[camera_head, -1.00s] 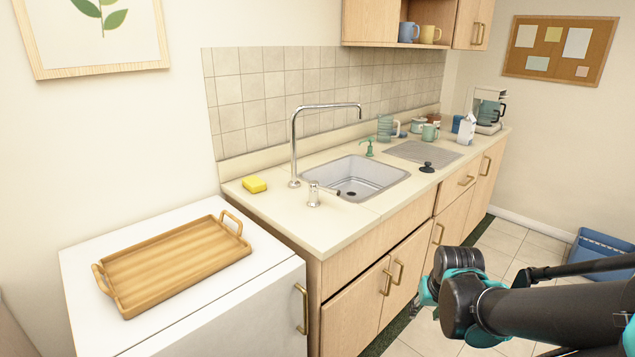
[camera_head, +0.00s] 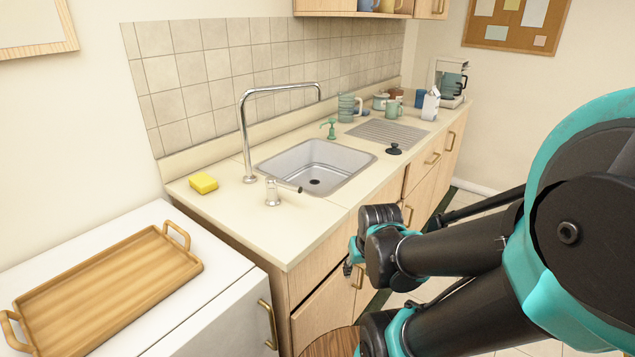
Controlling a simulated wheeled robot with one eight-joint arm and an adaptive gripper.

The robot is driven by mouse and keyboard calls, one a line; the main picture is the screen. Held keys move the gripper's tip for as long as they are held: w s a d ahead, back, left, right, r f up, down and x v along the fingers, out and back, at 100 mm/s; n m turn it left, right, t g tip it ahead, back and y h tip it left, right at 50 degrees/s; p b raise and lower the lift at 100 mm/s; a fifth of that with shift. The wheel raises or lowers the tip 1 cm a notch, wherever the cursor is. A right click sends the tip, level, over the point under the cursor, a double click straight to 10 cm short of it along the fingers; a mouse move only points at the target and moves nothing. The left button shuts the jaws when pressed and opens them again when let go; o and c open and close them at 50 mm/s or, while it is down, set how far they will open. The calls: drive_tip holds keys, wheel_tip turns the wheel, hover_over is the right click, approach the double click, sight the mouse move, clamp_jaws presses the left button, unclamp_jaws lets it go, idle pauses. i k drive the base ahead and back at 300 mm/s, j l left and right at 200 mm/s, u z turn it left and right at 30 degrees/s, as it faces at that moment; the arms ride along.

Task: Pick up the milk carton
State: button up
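A small white carton (camera_head: 431,104) with a gabled top, which looks like the milk carton, stands upright at the far end of the counter, right of the drying mat. My arm reaches in from the right, in front of the lower cabinets. Its end (camera_head: 352,262) is by the cabinet doors, below the counter edge and well apart from the carton. The gripper fingers are mostly hidden behind the arm, so I cannot tell if they are open or shut.
The counter (camera_head: 317,220) holds a sink (camera_head: 314,167), tall faucet (camera_head: 246,140), yellow sponge (camera_head: 203,183), grey drying mat (camera_head: 386,133), black stopper (camera_head: 393,149), glass pitcher (camera_head: 346,107), mugs and coffee maker (camera_head: 452,82). A wooden tray (camera_head: 105,290) lies on the white unit at left.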

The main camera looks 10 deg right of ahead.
sight(431, 102)
drive_tip(key=l, duration=0.45)
drive_tip(key=i+l, duration=0.15)
drive_tip(key=l, duration=0.25)
drive_tip(key=i+l, duration=0.1)
drive_tip(key=l, duration=0.25)
drive_tip(key=i+l+u, duration=0.1)
drive_tip(key=l, duration=0.3)
drive_tip(key=i+l, duration=0.2)
drive_tip(key=l, duration=0.15)
drive_tip(key=i+l, duration=0.1)
drive_tip(key=l, duration=0.3)
drive_tip(key=i+l+u, duration=0.1)
drive_tip(key=l, duration=0.3)
